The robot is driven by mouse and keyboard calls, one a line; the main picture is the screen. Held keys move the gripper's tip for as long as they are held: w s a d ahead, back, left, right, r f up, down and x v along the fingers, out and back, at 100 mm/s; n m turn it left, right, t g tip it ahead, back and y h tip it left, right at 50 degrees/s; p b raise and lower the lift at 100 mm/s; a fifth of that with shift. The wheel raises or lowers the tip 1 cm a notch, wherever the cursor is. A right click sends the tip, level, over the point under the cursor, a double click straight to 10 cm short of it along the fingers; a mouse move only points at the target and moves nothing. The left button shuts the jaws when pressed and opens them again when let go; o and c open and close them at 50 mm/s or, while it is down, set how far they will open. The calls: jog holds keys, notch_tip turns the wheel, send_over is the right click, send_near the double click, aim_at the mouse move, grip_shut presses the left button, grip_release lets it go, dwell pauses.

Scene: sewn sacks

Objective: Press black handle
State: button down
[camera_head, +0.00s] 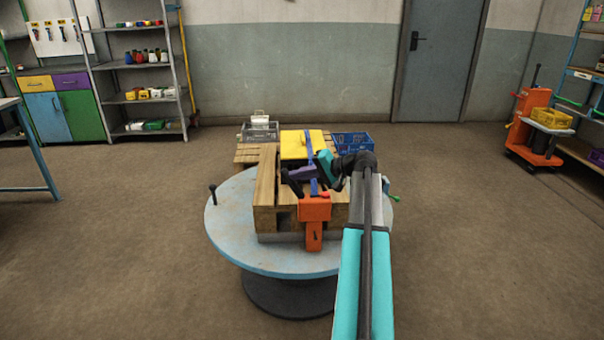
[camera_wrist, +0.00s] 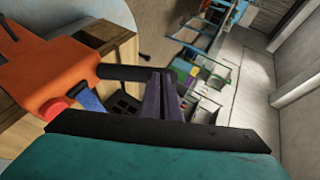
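An orange device (camera_head: 314,208) sits at the front of a wooden pallet (camera_head: 266,192) on the round table. Its black handle (camera_head: 293,184) sticks up and to the left. In the wrist view the black handle (camera_wrist: 135,73) runs right from the orange body (camera_wrist: 50,75), which carries a red knob (camera_wrist: 55,108). My gripper (camera_head: 290,172) has purple fingers that reach left to beside the handle. In the wrist view my gripper's fingers (camera_wrist: 161,76) lie close together, with nothing seen between them. Their tips overlap the handle's end; I cannot tell whether they touch.
A yellow sack or block (camera_head: 295,143) with a blue strap (camera_head: 310,150) lies behind the device. A blue crate (camera_head: 353,141) and a grey crate (camera_head: 260,133) stand behind. A dark lever (camera_head: 212,193) rises from the round table's (camera_head: 232,235) left edge. The table's left side is bare.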

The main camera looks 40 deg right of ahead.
jog(key=shift+w+a, duration=0.15)
jog(key=shift+a, duration=0.2)
dwell(0.3)
jog(key=p+v, duration=0.1)
jog(key=v, duration=1.3)
jog(key=shift+r, duration=0.35)
jog(key=shift+d, duration=0.15)
dwell(0.5)
